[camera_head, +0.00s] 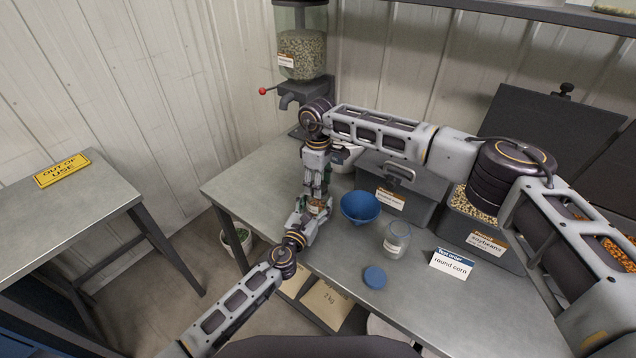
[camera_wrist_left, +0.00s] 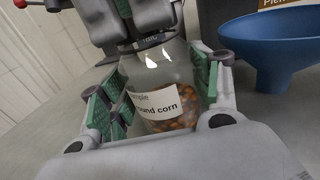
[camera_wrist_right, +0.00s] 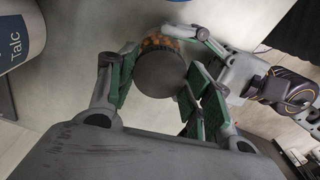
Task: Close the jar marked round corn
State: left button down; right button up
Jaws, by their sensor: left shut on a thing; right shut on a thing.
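The jar marked round corn (camera_wrist_left: 165,95) is clear glass with orange kernels in its lower part and stands between the fingers of my left gripper (camera_wrist_left: 160,100). It also shows small in the head view (camera_head: 317,207). My left gripper (camera_head: 308,213) is shut on the jar. My right gripper (camera_head: 316,186) points down from above the jar. In the right wrist view it (camera_wrist_right: 155,85) is shut on a dark round lid (camera_wrist_right: 160,75), with kernels showing past its edge. The lid is over the jar's mouth; I cannot tell whether it is seated.
A blue funnel (camera_head: 360,207), an empty jar (camera_head: 396,240) and a blue lid (camera_head: 375,277) are right of the grippers. A round corn card (camera_head: 451,264) stands near a soybean bin (camera_head: 487,246). A seed dispenser (camera_head: 300,50) is behind. The table's left front edge is close.

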dwell(0.3)
jog(key=o, duration=0.7)
jog(key=shift+r, duration=0.1)
jog(key=shift+r, duration=2.2)
jog(key=shift+f, duration=0.1)
jog(key=shift+c, duration=0.4)
